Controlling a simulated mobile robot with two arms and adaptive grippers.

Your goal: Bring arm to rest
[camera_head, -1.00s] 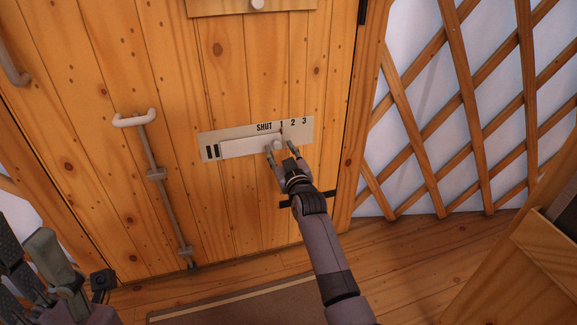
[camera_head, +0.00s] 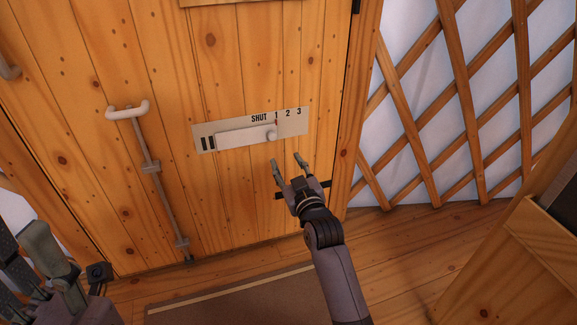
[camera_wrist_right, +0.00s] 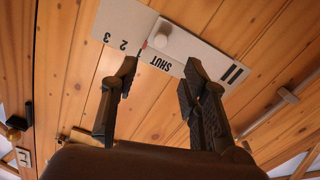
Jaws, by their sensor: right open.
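My right gripper (camera_head: 288,166) is open and empty in front of the wooden door, below and apart from a slider plate (camera_head: 292,123). The plate is pale and marked SHUT, 1, 2, 3. Its white slide with a round knob (camera_head: 271,135) has its right end near the 1 mark. In the right wrist view the two fingers (camera_wrist_right: 160,90) are spread, with the knob (camera_wrist_right: 161,40) beyond them and nothing between them. At the lower left of the head view are dark grey parts of my left arm; whether its gripper is open cannot be made out.
A vertical bolt rod with a white handle (camera_head: 127,110) is on the door to the left. A lattice wall (camera_head: 450,100) stands to the right. A wooden box-like piece (camera_head: 545,235) is at the lower right. A brown mat (camera_head: 235,300) lies on the floor.

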